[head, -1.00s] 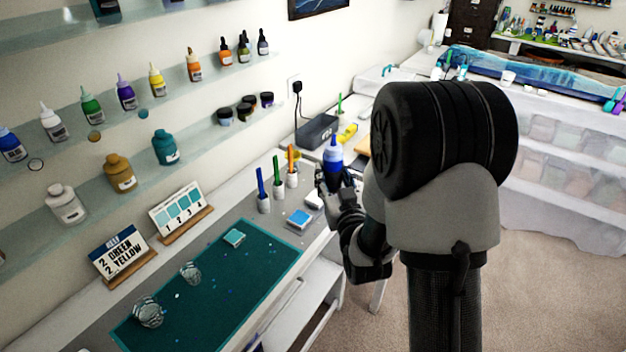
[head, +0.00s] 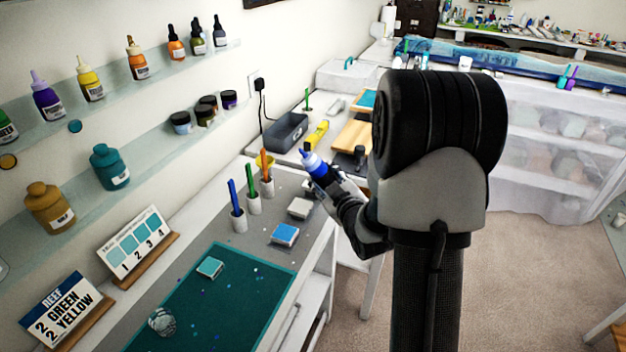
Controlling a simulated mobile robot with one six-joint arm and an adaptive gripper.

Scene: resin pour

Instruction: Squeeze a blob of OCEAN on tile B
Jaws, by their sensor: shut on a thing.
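A pale tile (head: 300,208) lies below the gripper, and a blue-topped tile (head: 285,234) lies nearer. A small teal tile (head: 210,267) lies on the green mat (head: 256,273). No tile letters can be read, so I cannot tell which is B.
Blue, green and orange sticks stand in small white holders (head: 239,220) left of the tiles. A dark grey bin (head: 287,131) and a yellow tube (head: 316,135) lie behind. A clear cup (head: 162,321) stands on the mat. Shelves of bottles line the wall.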

